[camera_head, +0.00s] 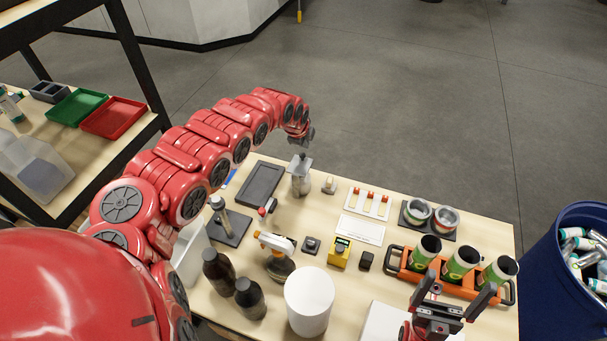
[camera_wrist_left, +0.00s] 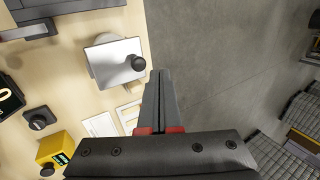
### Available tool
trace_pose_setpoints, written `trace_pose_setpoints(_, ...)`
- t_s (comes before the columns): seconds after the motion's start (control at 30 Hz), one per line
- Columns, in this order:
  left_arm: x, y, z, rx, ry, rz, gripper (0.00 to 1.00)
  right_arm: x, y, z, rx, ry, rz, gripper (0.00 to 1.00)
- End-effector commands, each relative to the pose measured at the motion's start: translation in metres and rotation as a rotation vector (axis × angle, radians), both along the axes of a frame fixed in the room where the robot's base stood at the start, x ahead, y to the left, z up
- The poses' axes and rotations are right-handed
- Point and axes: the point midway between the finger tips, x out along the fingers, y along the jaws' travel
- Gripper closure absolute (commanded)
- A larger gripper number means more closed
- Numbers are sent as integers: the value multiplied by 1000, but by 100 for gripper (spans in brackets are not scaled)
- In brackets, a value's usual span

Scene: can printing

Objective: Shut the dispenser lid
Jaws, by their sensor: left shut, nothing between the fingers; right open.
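The dispenser (camera_head: 301,180) is a small silver metal container near the far edge of the table. In the left wrist view its square metal lid (camera_wrist_left: 110,52) shows from above, with a round black knob at its right edge. I cannot tell whether the lid is fully down. My left gripper (camera_head: 308,137) hangs above and just beyond the dispenser. In the left wrist view its fingers (camera_wrist_left: 159,95) are together and empty, apart from the lid in the picture. My right gripper (camera_head: 453,292) is open and empty at the lower right, by the orange carrier.
The orange carrier (camera_head: 396,268) holds cans. Two cups stand on a dark mat (camera_head: 436,233). A dark tray (camera_head: 261,184), dark bottles (camera_head: 219,272), a white cylinder (camera_head: 309,300) and a yellow device (camera_head: 339,254) crowd the table. A blue bin (camera_head: 550,270) stands right.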

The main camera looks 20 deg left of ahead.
Motion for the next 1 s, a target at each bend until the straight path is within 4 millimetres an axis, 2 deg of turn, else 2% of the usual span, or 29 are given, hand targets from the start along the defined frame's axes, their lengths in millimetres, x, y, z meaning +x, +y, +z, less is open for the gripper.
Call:
trace_pose_setpoints(0.2, 0, 10, -1, 0, -1, 1, 100, 0, 0, 0, 0, 0, 0, 0)
trace_pose_setpoints(0.63, 0, 10, -1, 0, 0, 1, 100, 0, 0, 0, 0, 0, 0, 0)
trace_pose_setpoints(1.0, 0, 10, 14, 0, -2, 1, 100, 0, 0, 7, 0, 0, 0, 0)
